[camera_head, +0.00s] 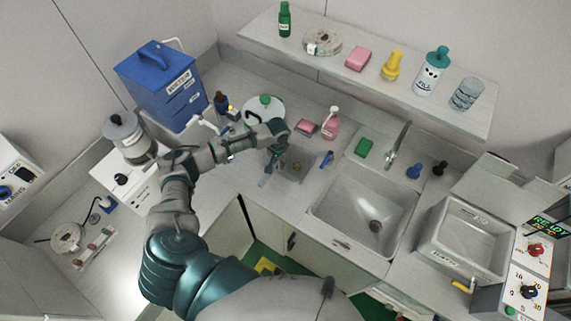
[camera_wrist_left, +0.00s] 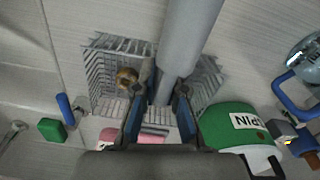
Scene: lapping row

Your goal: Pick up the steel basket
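The steel basket (camera_head: 299,167) is a small wire-mesh basket on the counter, left of the sink. In the left wrist view its mesh (camera_wrist_left: 103,72) spreads on both sides of my fingers, and a small brown ring-like piece (camera_wrist_left: 127,77) shows inside it. My left gripper (camera_head: 270,172) is over the basket's left side, pointing down. In the left wrist view its fingers (camera_wrist_left: 163,95) stand apart, with a thick grey bar (camera_wrist_left: 188,38) running between them. Whether they touch the bar is unclear. It partly hides the basket. My right gripper is not in view.
The sink (camera_head: 345,205) is right of the basket. A green-lidded white pot (camera_head: 262,112), pink sponge (camera_head: 307,127), pink bottle (camera_head: 331,123) and blue-handled item (camera_head: 326,158) stand around it. A shelf (camera_head: 310,62) overhangs behind; a blue cabinet (camera_head: 155,85) stands back left.

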